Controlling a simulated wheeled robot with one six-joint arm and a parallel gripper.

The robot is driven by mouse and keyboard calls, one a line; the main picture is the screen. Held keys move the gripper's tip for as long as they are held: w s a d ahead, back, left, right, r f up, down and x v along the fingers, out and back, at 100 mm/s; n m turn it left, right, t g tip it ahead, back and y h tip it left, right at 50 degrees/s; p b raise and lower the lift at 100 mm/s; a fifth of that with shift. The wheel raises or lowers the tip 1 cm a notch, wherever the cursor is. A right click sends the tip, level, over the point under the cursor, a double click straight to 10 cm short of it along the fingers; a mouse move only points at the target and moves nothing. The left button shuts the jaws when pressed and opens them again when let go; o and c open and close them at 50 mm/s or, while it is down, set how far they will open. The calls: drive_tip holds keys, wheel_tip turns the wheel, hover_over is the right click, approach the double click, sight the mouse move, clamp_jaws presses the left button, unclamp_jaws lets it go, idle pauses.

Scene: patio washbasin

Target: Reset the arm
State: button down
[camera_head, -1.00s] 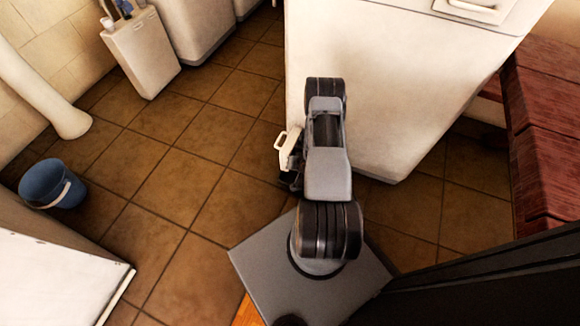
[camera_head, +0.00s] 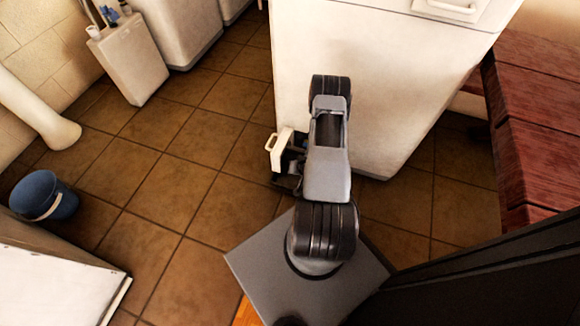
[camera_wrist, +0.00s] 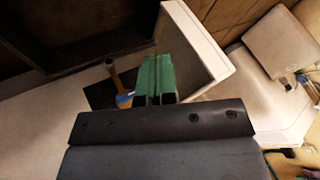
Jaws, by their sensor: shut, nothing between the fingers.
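My gripper shows in the wrist view as two green fingers (camera_wrist: 155,82) pressed together, with nothing between them. In the head view my arm is folded above my base, in front of the white cabinet (camera_head: 375,95). The fingers cannot be made out there. A small pale part shows at the left side of the arm, and I cannot tell what it is.
A red-brown slatted wooden piece (camera_head: 545,120) stands at the right. A blue bucket (camera_head: 45,197) and a white-topped unit (camera_head: 55,285) are at the left. A white bin (camera_head: 130,60) holding several tools stands at the back left. Tiled floor (camera_head: 165,190) is free between them.

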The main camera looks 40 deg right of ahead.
drive_tip(key=p+v, duration=0.2)
drive_tip(key=v, duration=0.5)
drive_tip(key=shift+a+r, duration=0.2)
drive_tip(key=shift+a, duration=0.3)
drive_tip(key=shift+s, duration=0.15)
drive_tip(key=w+a+r+n+g+h+p, duration=0.1)
drive_tip(key=w+r+p, duration=0.3)
drive_tip(key=r, duration=1)
drive_tip(key=w+r+n+g+h+p, duration=0.1)
drive_tip(key=w+r+n+p, duration=0.1)
drive_tip(key=r+p, duration=0.8)
drive_tip(key=w+a+r+n+g+h+p, duration=0.1)
drive_tip(key=w+r+h+p, duration=0.15)
drive_tip(key=r, duration=1.45)
drive_tip(key=s+a+r+n+y+p, duration=0.1)
drive_tip(key=s+a+r+p, duration=0.3)
drive_tip(key=r, duration=0.7)
drive_tip(key=s+a+r+n+y+p, duration=0.1)
drive_tip(key=s+a+r+p, duration=0.3)
drive_tip(key=a+r, duration=0.3)
drive_tip(key=s+a+r+n+y+p, duration=0.1)
drive_tip(key=s+a+r+p, duration=0.4)
drive_tip(key=r, duration=0.9)
drive_tip(key=shift+a+r+g, duration=0.3)
drive_tip(key=shift+a+g, duration=0.1)
drive_tip(key=shift+a, duration=0.3)
drive_tip(key=shift+y, duration=0.25)
